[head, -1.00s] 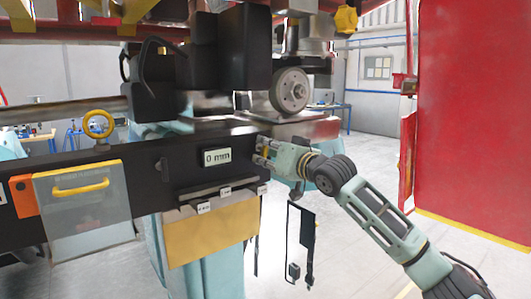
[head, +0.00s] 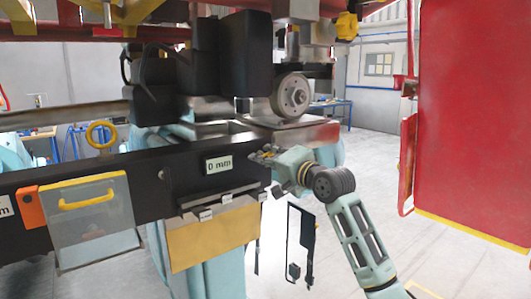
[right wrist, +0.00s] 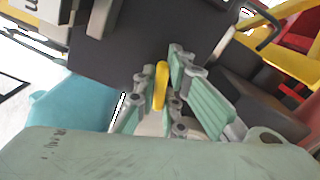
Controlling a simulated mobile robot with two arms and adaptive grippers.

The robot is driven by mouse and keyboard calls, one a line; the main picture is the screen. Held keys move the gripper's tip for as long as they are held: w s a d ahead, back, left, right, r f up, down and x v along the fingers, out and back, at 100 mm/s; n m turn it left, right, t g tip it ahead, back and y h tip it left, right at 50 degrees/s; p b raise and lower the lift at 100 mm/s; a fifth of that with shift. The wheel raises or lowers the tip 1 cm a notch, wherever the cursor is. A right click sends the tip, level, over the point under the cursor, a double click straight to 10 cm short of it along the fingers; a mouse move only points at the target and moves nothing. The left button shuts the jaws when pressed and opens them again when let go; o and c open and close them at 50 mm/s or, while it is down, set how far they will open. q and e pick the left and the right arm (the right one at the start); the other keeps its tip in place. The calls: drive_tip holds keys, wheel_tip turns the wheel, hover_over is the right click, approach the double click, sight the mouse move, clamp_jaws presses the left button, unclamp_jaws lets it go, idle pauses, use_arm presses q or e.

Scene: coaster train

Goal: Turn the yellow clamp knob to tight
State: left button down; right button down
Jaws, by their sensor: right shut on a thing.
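My right gripper (head: 268,156) is at the right end of the dark panel, just right of the "0 mm" display (head: 219,164). In the right wrist view its fingers (right wrist: 160,92) are closed around the yellow clamp knob (right wrist: 161,84), which shows as a narrow upright yellow piece between them, in front of the dark panel face. In the head view the gripper hides the knob. No marking for tight can be read. My left gripper is not in view.
A clear box with a yellow handle (head: 88,200) and a yellow ring (head: 100,134) are on the left of the panel. A grey wheel (head: 291,96) sits above the gripper. Black hanging parts (head: 308,240) are below it. A red panel (head: 474,120) stands at the right, with open floor between.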

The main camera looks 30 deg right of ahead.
drive_tip(key=shift+r+m+p, duration=0.15)
drive_tip(key=shift+m+p, duration=0.6)
drive_tip(key=shift+m, duration=0.25)
drive_tip(key=shift+r+m+p, duration=0.1)
drive_tip(key=shift+m+p, duration=0.6)
drive_tip(key=shift+m, duration=0.3)
drive_tip(key=c, duration=1.9)
unclamp_jaws()
drive_tip(key=shift+o, duration=0.3)
drive_tip(key=shift+f, duration=0.1)
drive_tip(key=s+d, duration=0.1)
drive_tip(key=s, duration=1.1)
